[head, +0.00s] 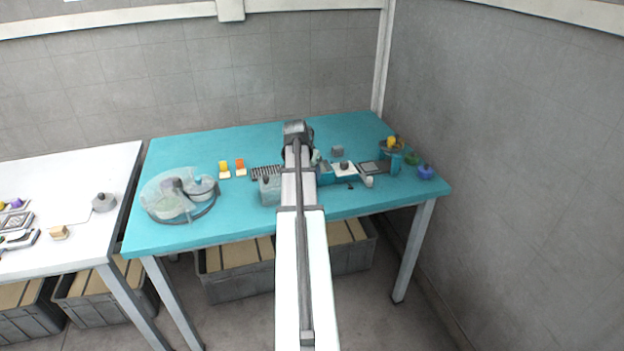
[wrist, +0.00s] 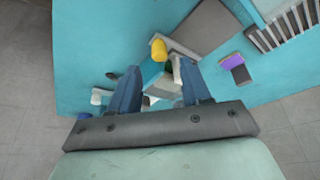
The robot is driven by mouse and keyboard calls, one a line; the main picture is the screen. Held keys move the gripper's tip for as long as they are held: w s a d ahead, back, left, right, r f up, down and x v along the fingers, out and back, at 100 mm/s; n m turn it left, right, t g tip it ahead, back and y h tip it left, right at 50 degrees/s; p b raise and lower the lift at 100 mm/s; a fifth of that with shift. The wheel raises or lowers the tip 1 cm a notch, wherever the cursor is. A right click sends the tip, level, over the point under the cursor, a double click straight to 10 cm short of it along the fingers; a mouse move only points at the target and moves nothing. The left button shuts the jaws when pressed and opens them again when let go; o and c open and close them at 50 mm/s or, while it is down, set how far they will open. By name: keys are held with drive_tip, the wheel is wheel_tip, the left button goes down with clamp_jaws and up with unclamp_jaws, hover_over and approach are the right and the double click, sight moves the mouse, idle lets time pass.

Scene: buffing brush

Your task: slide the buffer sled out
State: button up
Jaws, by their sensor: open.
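My gripper (wrist: 157,66) is open in the wrist view, its two blue fingers apart. A teal block (wrist: 151,71) shows between and beyond the fingers, with small white pieces around it. I cannot tell whether a finger touches it. A yellow cylinder (wrist: 158,50) is just past the fingertips, beside a grey slab (wrist: 208,27). In the head view my arm hides the gripper and the middle of the table. A teal piece (head: 328,179) shows just right of the arm. I cannot tell for sure which piece is the buffer sled.
A wall stands close on the right.

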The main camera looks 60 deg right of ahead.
drive_tip(key=shift+x, duration=2.25)
drive_tip(key=shift+c, duration=0.5)
clamp_jaws()
